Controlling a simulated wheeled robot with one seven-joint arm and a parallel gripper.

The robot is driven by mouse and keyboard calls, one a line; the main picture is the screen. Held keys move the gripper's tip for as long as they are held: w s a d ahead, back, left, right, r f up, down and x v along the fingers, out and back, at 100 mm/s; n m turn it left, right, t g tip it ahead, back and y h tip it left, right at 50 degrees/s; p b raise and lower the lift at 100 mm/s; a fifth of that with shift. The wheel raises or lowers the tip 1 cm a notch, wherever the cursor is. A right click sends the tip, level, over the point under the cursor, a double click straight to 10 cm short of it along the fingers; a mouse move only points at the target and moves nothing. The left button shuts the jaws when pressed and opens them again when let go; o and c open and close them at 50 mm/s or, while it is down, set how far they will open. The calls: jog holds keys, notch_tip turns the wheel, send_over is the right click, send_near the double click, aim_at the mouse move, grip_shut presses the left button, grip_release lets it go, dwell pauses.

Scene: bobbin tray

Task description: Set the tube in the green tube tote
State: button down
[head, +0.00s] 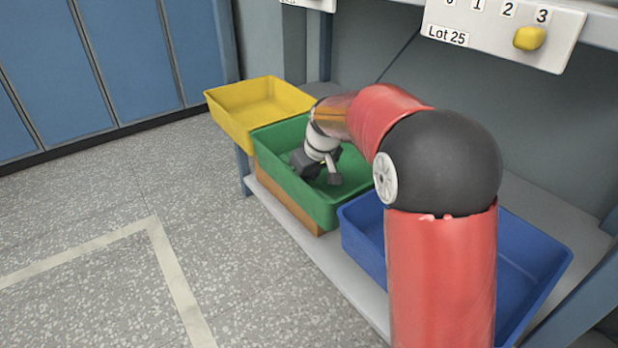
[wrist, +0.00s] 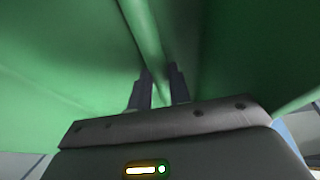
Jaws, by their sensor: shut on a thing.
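The green tube tote (head: 275,165) stands on the low shelf between a yellow and a blue tote. My gripper (head: 320,173) reaches down into it, below the rim. In the wrist view, green tote walls (wrist: 60,60) fill most of the picture. There my gripper's two dark fingers (wrist: 162,82) are close together. A long, narrow, greenish shape that looks like the tube (wrist: 148,40) runs up from between the fingertips, hard to tell apart from the green behind it. The tube cannot be made out in the head view. Whether it touches the tote floor cannot be told.
The yellow tote (head: 240,115) stands at the far left, close beside the green one. The blue tote (head: 360,240) is nearer, partly behind my arm. A shelf edge with a "Lot 25" sign (head: 500,35) hangs above. The floor at left is clear.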

jog(key=c, duration=1.3)
grip_release()
jog(key=p+v, duration=0.2)
jog(key=v, duration=1)
